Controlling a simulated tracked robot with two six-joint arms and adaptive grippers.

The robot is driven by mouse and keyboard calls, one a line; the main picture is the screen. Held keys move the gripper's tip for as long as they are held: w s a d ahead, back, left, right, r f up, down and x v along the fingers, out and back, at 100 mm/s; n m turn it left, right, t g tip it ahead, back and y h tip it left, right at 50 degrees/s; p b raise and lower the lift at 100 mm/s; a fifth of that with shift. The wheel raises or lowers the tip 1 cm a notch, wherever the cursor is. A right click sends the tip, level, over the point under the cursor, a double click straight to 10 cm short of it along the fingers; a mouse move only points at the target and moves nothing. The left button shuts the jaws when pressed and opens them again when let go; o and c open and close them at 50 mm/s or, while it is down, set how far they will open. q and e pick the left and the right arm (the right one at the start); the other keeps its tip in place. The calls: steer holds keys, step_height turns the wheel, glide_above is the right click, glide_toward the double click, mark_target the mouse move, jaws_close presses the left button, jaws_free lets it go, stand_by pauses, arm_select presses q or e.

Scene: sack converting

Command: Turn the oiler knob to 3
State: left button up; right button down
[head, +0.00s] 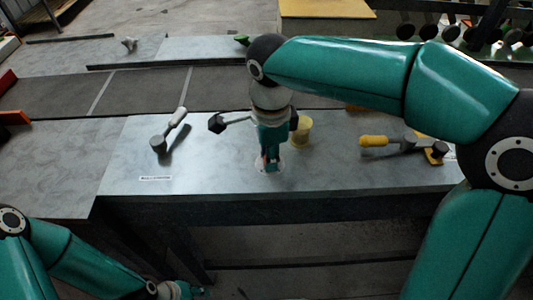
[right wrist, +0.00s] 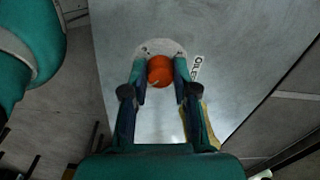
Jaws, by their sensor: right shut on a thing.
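The oiler knob (right wrist: 160,70) is a round orange knob in the right wrist view. It sits on a pale round dial plate (right wrist: 160,46) on the metal table top, beside a label (right wrist: 197,67) reading OILER. My right gripper (right wrist: 161,78) is shut on the knob, one finger on each side. In the head view my right gripper (head: 271,162) points down at the dial plate (head: 260,168) and hides most of the knob. The dial's numbers are too small to read. My left gripper (head: 182,291) is low at the bottom edge, away from the table; its fingers are unclear.
On the table (head: 130,187) lie a grey-headed tool with a pale handle (head: 168,131), a dark hex-headed tool (head: 219,123) and a yellow-handled tool (head: 374,141). A yellow cup (head: 302,130) stands right behind my right gripper. A dark belt (head: 140,90) runs behind.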

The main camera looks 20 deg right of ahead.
steer(key=shift+w+d+r, duration=0.1)
steer(key=shift+w+r, duration=0.05)
steer(key=shift+w, duration=0.05)
steer(key=c, duration=1)
jaws_free()
steer(key=shift+o, duration=0.5)
steer(key=shift+s, duration=0.1)
step_height(320, 180, up, 12)
steer(key=shift+s, duration=0.15)
